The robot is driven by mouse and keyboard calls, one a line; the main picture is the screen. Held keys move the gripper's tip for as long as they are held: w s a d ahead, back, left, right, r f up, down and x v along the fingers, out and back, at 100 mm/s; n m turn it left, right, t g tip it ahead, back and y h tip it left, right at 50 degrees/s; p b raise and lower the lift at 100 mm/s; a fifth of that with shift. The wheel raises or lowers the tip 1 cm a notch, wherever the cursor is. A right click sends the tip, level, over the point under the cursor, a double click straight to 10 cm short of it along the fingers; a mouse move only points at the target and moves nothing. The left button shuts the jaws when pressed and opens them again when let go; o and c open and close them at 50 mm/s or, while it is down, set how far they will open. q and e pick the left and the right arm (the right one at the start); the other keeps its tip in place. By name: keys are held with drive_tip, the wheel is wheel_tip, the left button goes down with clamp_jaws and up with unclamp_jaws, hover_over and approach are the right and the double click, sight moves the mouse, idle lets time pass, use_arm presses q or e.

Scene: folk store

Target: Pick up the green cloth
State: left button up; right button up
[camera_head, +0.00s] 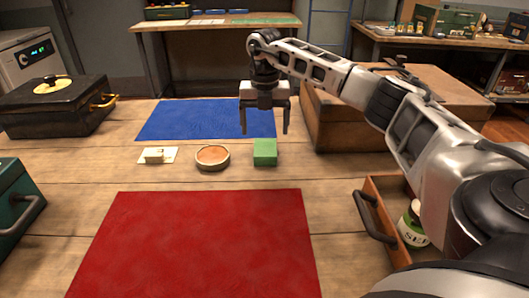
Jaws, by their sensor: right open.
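A folded green cloth (265,152), a small block-like square, lies on the wooden table at the right end of a short row of items. My right gripper (265,130) points down and hangs over the blue mat's right edge, just above and behind the cloth in the picture. Its two fingers are apart, with nothing seen between them. How high it is above the cloth I cannot tell exactly. My left gripper is not in view.
Left of the cloth are a round shallow dish (212,157) and a pale block on a small sheet (156,156). A blue mat (190,119) lies behind, a red mat (200,245) in front. A wooden box (340,125) and open drawer (374,205) stand right.

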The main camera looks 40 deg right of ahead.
sight(265, 148)
drive_tip(key=f, duration=0.6)
drive_tip(key=shift+w+d+f, duration=0.1)
drive_tip(key=shift+d+f, duration=0.1)
drive_tip(key=shift+f, duration=0.1)
drive_tip(key=c, duration=1.1)
